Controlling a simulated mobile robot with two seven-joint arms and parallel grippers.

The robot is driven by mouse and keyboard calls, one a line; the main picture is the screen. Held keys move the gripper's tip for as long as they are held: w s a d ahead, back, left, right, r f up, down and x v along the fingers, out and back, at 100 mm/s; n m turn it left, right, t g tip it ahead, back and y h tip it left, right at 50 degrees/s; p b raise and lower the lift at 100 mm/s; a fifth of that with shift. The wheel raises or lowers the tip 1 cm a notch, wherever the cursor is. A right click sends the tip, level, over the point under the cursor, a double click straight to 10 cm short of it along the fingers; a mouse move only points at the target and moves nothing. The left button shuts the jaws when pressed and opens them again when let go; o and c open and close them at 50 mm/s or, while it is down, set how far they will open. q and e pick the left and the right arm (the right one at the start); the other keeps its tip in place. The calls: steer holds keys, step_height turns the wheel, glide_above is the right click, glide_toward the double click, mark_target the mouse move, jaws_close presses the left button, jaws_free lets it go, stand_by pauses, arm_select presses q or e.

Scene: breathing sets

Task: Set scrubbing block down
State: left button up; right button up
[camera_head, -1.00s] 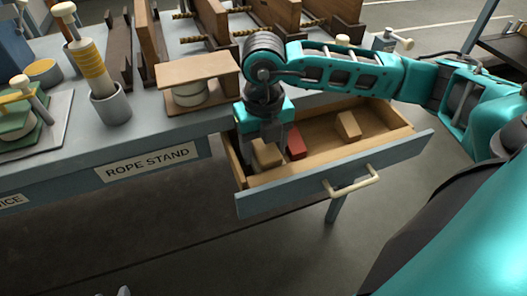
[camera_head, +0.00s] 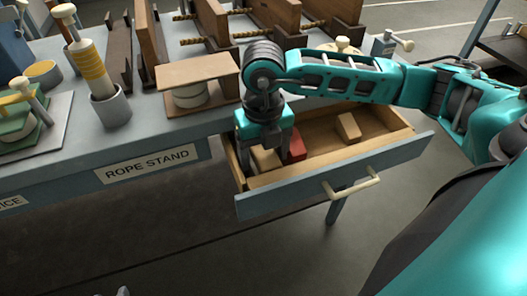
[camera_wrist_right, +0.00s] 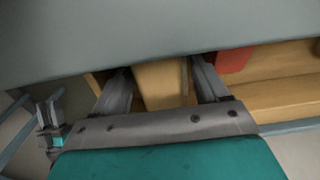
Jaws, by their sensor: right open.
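The scrubbing block, which I take to be the tan block (camera_head: 266,160) under my right gripper, lies in the left part of the open drawer (camera_head: 335,187). In the right wrist view the tan block (camera_wrist_right: 163,86) sits between the two spread fingers of my right gripper (camera_wrist_right: 162,76). In the head view my right gripper (camera_head: 265,147) points down into the drawer; its fingertips are mostly hidden. What seems to be my left gripper (camera_wrist_right: 48,115) shows small at the left of the right wrist view; its jaw state is unclear.
A red block (camera_head: 297,145) lies just right of the tan block, and another tan block (camera_head: 349,127) lies farther right. Bare drawer floor shows between them. A low spool-like stand (camera_head: 200,72) is on the bench behind the drawer. The drawer front has a pale handle (camera_head: 352,188).

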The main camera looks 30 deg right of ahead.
mark_target(264, 152)
arm_select(q)
steer(key=shift+s+a+p, duration=0.35)
steer(key=shift+a+p, duration=0.15)
steer(key=shift+p, duration=0.25)
arm_select(e)
step_height(264, 152, up, 12)
steer(key=shift+f, duration=0.2)
arm_select(q)
steer(key=shift+w+d+r, duration=0.1)
arm_select(e)
steer(key=shift+s+f, duration=0.1)
